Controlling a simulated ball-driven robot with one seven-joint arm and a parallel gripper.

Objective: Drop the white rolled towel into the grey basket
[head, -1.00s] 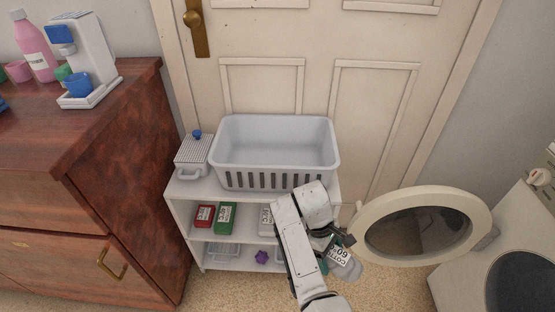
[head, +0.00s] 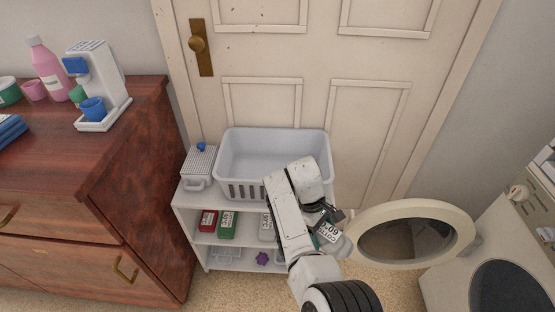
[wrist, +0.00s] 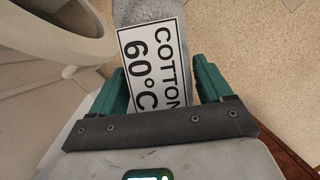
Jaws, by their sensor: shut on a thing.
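The grey basket (head: 271,138) is a pale plastic basket with slotted sides, standing on a white shelf unit. Its visible inside looks empty; my arm covers part of its front right. My gripper (head: 334,214) is right of and below the basket, outside it. It is shut on a rolled towel (head: 346,247), which looks light grey and carries a white label reading "COTTON 60°C". In the wrist view the towel (wrist: 152,11) sits between the green fingers of my gripper (wrist: 168,82), with its label facing the camera.
A round washer door (head: 356,226) stands open, close right of the towel. The white shelf unit (head: 190,208) holds red and green boxes below. A lidded container (head: 198,168) with a blue knob is left of the basket. A dark red dresser (head: 130,190) stands at left.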

